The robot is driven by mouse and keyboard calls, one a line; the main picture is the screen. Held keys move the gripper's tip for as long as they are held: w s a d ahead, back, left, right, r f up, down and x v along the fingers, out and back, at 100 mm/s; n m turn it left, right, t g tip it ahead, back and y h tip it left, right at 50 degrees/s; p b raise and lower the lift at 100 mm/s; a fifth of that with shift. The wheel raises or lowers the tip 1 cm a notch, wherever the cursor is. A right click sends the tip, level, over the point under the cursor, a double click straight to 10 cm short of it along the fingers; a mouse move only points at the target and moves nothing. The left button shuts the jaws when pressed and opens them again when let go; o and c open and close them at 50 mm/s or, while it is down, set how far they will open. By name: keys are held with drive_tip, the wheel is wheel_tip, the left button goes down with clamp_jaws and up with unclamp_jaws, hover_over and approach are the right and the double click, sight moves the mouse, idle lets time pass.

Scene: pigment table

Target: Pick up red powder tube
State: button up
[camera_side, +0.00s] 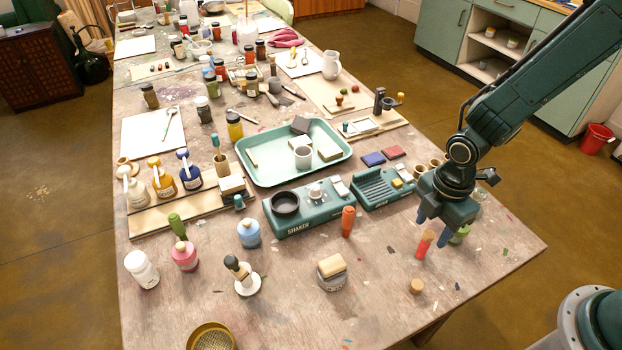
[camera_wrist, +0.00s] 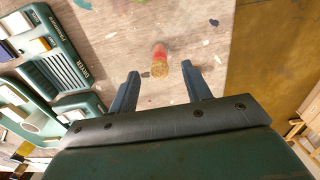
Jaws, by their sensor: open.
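The red powder tube (camera_side: 424,246) stands upright on the table near its right front edge, with a cork-coloured top. My gripper (camera_side: 434,226) points down just above it, with its blue fingers spread.
A loose cork (camera_side: 416,287) lies in front. The table's right front corner is mostly clear.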

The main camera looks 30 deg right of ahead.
sight(429, 234)
drive_tip(key=shift+f, duration=0.1)
drive_tip(key=shift+a+f, duration=0.15)
drive_tip(key=shift+f, duration=2.35)
clamp_jaws()
